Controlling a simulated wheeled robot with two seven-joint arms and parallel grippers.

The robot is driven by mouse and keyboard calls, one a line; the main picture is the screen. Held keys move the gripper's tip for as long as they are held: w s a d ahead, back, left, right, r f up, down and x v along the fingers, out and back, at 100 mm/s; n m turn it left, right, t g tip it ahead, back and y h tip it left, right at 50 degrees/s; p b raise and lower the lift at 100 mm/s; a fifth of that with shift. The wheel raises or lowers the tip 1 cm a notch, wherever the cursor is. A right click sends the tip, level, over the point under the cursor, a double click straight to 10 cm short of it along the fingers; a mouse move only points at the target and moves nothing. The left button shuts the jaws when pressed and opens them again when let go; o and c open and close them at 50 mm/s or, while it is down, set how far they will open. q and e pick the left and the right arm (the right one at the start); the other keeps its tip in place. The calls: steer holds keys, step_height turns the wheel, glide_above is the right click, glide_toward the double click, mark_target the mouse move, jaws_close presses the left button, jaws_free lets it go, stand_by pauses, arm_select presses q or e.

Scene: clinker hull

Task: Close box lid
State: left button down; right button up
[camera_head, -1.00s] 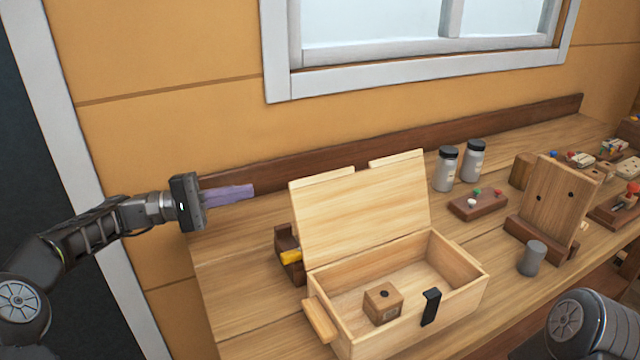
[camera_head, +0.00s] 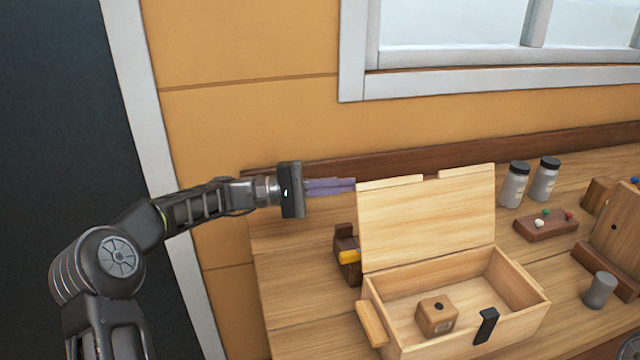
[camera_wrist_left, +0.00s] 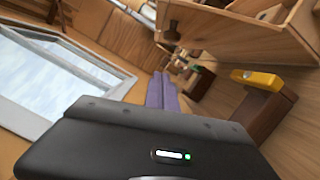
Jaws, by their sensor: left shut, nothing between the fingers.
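The wooden box (camera_head: 378,318) stands on the workbench with its lid (camera_head: 428,222) raised upright at the back. A small wooden cube (camera_head: 436,315) with a dark hole lies inside, and a black latch (camera_head: 487,326) is on the front wall. My left gripper (camera_head: 352,186) is shut and empty, its purple fingers pointing right, close to the lid's upper left corner; contact cannot be told. In the left wrist view the fingers (camera_wrist_left: 162,92) show together, with the box (camera_wrist_left: 235,32) at the top.
A dark wooden block with a yellow part (camera_head: 348,257) stands just left of the box. Two jars (camera_head: 514,184), a board with coloured knobs (camera_head: 545,225), a grey cylinder (camera_head: 599,290) and an upright wooden stand (camera_head: 612,240) are to the right. The bench's left end is clear.

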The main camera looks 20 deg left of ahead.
mark_target(363, 189)
arm_select(q)
steer(key=d, duration=0.1)
steer(key=s+d+r, duration=0.1)
steer(key=d, duration=0.1)
steer(key=s+d+p, duration=0.1)
steer(key=shift+s+d+r, duration=0.15)
steer(key=shift+d+r, duration=0.1)
steer(key=shift+d, duration=0.1)
steer(key=shift+d, duration=0.1)
